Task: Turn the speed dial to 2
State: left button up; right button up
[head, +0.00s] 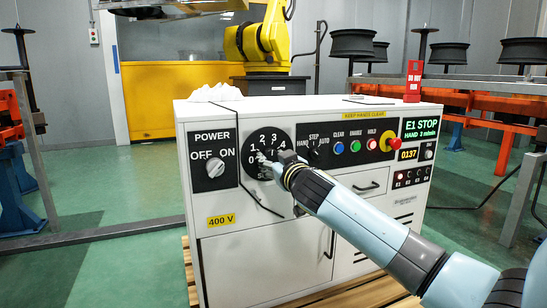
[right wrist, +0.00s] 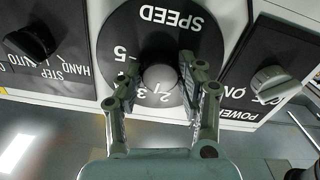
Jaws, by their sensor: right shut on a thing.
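The speed dial (head: 276,137) is a round black plate with white numbers on the white control cabinet's front panel. It also shows in the right wrist view (right wrist: 205,40), upside down, with SPEED at the top and 2 and 3 towards the gripper. My right gripper (head: 272,160) reaches it from the lower right. In the right wrist view its fingers (right wrist: 158,77) are shut on the grey knob (right wrist: 160,78) at the plate's middle. I cannot tell which number the knob points to. My left gripper is not in view.
The power switch (head: 215,169) is left of the dial. The step/hand/auto selector (head: 315,148), coloured buttons (head: 355,146) and a red emergency stop (head: 391,145) are right of it. The display (head: 421,129) reads E1 STOP. A black cable hangs between the power switch and the dial.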

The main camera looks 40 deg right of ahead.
jog(key=n+p, duration=0.1)
jog(key=n, duration=0.2)
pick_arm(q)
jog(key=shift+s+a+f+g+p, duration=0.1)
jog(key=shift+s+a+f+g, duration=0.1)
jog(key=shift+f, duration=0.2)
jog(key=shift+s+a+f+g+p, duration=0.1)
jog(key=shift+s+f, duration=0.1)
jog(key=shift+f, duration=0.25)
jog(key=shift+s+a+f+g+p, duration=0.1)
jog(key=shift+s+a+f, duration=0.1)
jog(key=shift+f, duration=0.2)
pick_arm(e)
jog(key=shift+n, duration=1)
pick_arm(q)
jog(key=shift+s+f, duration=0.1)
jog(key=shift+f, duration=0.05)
pick_arm(e)
jog(key=o, duration=1.1)
jog(key=shift+o, duration=0.3)
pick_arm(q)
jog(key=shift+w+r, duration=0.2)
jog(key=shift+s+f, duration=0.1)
pick_arm(e)
jog(key=v, duration=1.2)
